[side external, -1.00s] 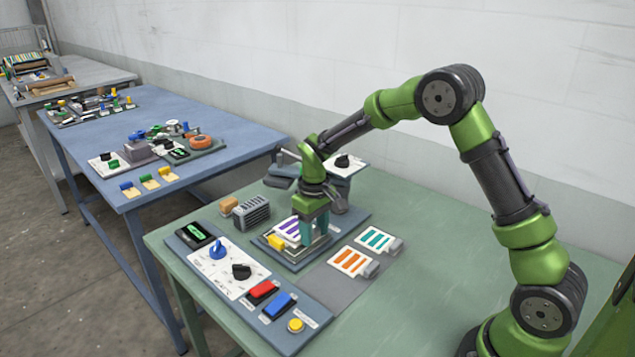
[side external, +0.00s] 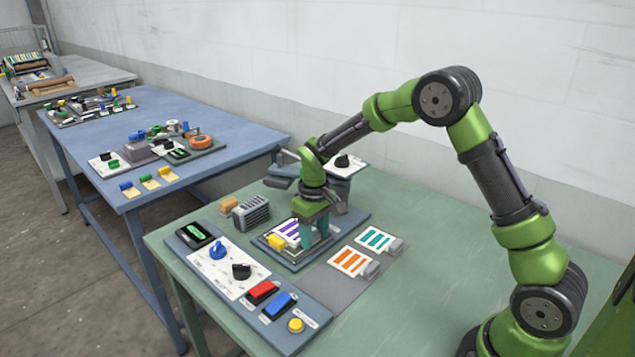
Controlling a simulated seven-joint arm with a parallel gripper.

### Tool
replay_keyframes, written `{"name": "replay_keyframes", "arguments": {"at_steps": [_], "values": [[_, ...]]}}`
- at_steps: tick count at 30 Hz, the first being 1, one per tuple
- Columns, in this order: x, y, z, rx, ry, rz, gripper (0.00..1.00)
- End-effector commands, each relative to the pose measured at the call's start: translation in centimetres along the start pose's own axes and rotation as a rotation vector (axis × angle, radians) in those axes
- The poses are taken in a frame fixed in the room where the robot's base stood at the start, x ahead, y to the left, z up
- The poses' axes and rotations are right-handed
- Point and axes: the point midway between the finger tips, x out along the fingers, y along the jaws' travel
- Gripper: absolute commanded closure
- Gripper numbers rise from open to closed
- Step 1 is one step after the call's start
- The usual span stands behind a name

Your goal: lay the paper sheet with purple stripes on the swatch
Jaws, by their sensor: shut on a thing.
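The paper sheet with purple stripes (side external: 290,231) lies over or just above a dark framed plate (side external: 292,262) in the middle of the green table. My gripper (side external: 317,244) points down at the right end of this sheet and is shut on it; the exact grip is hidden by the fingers. Whether the sheet touches the plate is too small to tell. I cannot make out the swatch as a separate thing; the sheet and fingers cover much of the plate.
Sheets with orange stripes (side external: 349,261) and teal stripes (side external: 375,240) lie to the right. A control panel (side external: 240,275) runs along the front. A grey ribbed block (side external: 251,213) stands left behind. Free table lies right.

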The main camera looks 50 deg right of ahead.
Motion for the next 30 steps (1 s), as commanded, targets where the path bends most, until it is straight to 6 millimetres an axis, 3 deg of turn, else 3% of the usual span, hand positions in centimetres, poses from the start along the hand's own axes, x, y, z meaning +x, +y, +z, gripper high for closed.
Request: {"name": "replay_keyframes", "arguments": {"at_steps": [28,29,30], "values": [[0.67,0.00,0.02,0.000,0.000,0.000,0.81],[0.67,0.00,0.02,0.000,0.000,0.000,0.48],[0.67,0.00,0.02,0.000,0.000,0.000,0.42]]}}
